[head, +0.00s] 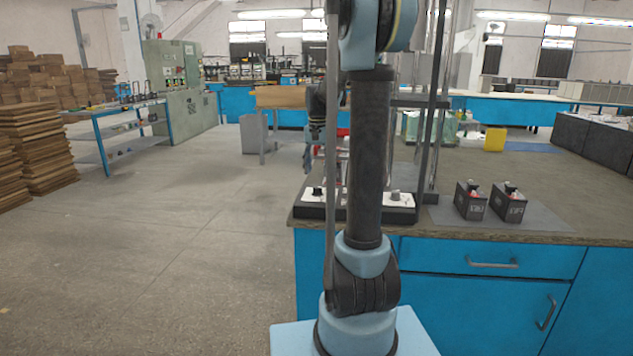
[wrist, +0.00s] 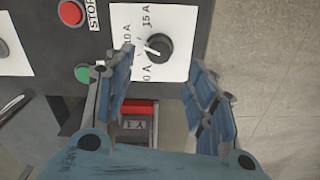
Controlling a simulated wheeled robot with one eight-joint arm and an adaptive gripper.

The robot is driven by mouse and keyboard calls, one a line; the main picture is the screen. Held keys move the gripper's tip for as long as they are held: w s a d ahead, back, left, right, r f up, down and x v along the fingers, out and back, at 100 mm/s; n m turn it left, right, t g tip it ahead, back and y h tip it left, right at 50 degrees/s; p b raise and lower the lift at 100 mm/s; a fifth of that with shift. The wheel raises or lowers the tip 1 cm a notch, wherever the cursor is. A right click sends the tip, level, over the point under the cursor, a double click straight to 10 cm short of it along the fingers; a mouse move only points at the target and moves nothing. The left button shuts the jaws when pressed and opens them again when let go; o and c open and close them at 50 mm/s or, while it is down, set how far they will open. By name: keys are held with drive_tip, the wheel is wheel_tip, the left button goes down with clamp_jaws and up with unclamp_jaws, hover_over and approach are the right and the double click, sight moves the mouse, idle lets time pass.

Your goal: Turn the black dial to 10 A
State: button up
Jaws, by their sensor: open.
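The black dial (wrist: 158,47) sits on a white plate (wrist: 175,15) marked 0 A, 10 A and 15 A in the wrist view. Its white mark points left, roughly between the 0 A and 10 A labels; the exact setting is hard to tell. The dial also shows at the left end of the black panel (head: 384,214) in the head view (head: 317,191). My gripper (wrist: 162,57) is open and empty, its blue-grey fingers to either side of the dial's near side in the picture. Its gap to the dial is unclear. In the head view, my gripper (head: 314,140) hangs above the panel's left end.
Red (wrist: 70,13) and green (wrist: 82,73) buttons and a STOP label lie left of the dial. A red object (wrist: 138,107) shows between my fingers. Floor lies beyond the bench's left edge.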

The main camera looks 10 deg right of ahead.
drive_tip(key=shift+r, duration=2.15)
